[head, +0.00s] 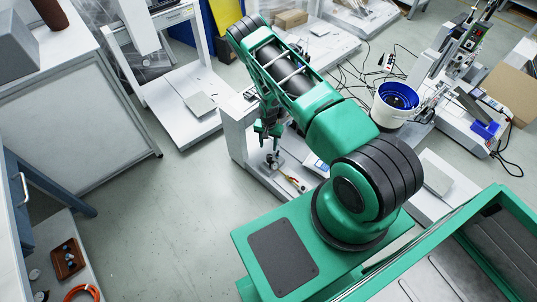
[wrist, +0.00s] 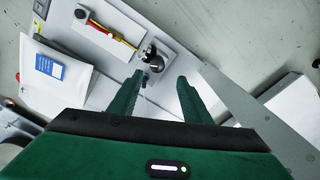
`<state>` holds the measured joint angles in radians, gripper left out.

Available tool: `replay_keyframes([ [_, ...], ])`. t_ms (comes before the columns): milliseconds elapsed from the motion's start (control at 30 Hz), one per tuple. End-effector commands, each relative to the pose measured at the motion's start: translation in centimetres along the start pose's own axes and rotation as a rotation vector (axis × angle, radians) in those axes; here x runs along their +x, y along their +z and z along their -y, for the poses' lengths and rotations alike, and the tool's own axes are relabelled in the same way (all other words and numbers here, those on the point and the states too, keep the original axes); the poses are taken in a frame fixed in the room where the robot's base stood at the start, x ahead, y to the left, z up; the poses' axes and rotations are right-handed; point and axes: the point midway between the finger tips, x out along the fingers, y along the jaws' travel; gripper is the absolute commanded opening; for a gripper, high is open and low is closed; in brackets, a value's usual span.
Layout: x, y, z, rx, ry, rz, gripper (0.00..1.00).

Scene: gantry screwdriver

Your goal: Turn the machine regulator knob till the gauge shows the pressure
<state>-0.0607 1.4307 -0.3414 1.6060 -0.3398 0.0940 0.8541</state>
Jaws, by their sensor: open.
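My gripper (head: 268,134) is over the white machine base in the middle of the head view, fingers pointing down. In the wrist view the green fingers of my gripper (wrist: 161,76) are apart with nothing gripped. A small dark regulator unit (wrist: 153,55) with a rounded metallic part sits on a white plate just beyond the fingertips, nearer the left finger. It also shows below my gripper in the head view as a dark fitting (head: 272,160). I cannot tell the knob from the gauge, and no gauge reading is legible. Contact with the fingers is not visible.
A red and yellow part (wrist: 112,34) lies beside the regulator unit. A white box with a blue label (wrist: 48,66) is at left in the wrist view. A blue-rimmed bowl (head: 396,98) stands right of my arm. The floor (head: 175,215) left of the machine is clear.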

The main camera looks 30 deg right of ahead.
Motion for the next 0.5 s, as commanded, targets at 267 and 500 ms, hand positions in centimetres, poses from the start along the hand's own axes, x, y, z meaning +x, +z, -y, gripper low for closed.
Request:
replay_keyframes([
  [267,4.7,-0.5,-0.8,0.008,0.002,0.0,0.44],
  [500,7.8,-0.5,-0.9,0.01,0.002,0.001,0.44],
])
